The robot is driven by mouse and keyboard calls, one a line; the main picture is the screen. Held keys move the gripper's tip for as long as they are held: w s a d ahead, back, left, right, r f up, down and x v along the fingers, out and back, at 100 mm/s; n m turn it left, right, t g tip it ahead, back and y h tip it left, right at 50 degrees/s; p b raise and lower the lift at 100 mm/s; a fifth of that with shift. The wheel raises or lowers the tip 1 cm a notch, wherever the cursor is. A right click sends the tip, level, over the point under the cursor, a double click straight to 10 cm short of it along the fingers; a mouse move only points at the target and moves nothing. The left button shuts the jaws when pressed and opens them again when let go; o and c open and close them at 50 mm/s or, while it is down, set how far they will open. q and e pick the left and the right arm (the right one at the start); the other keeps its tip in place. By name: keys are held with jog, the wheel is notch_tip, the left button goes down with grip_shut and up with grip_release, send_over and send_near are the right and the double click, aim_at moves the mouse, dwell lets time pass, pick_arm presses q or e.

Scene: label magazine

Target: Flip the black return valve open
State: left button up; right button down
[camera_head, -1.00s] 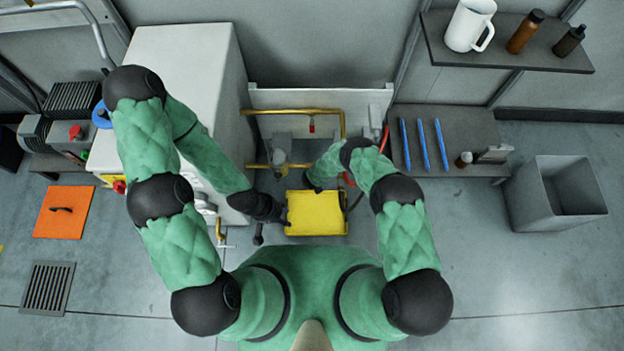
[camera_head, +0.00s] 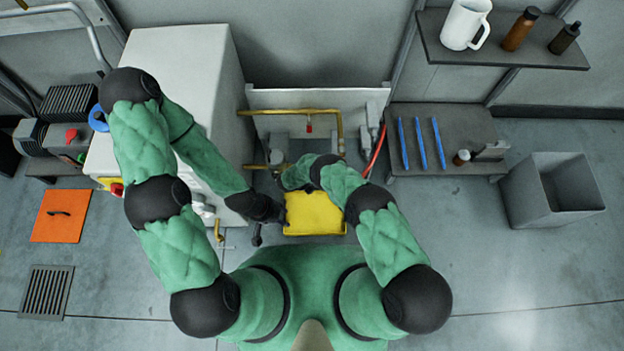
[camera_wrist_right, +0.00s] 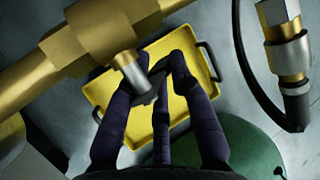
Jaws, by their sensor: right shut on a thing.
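In the right wrist view, the black return valve's dark handle (camera_wrist_right: 149,92) sits under a brass fitting with a short silver stem (camera_wrist_right: 132,70). My right gripper (camera_wrist_right: 152,80) is shut on this handle, with its dark fingers around it. In the head view my right forearm hides the valve and the right gripper. My left gripper (camera_head: 276,211) is at the left edge of a yellow tray (camera_head: 315,214). Its fingers are too small to tell open from shut, or whether it grips the tray.
A brass pipe (camera_head: 290,112) runs above the work spot, and a red hose (camera_head: 376,152) hangs right of it. A white cabinet (camera_head: 180,60) stands left. A dark bench with blue sticks (camera_head: 421,143) and a grey bin (camera_head: 552,190) are right.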

jog(key=shift+w+d+r+h, duration=0.1)
jog(key=shift+d+r+h, duration=0.05)
jog(key=shift+h, duration=0.55)
jog(key=c, duration=1.1)
grip_release()
jog(key=v, duration=1.2)
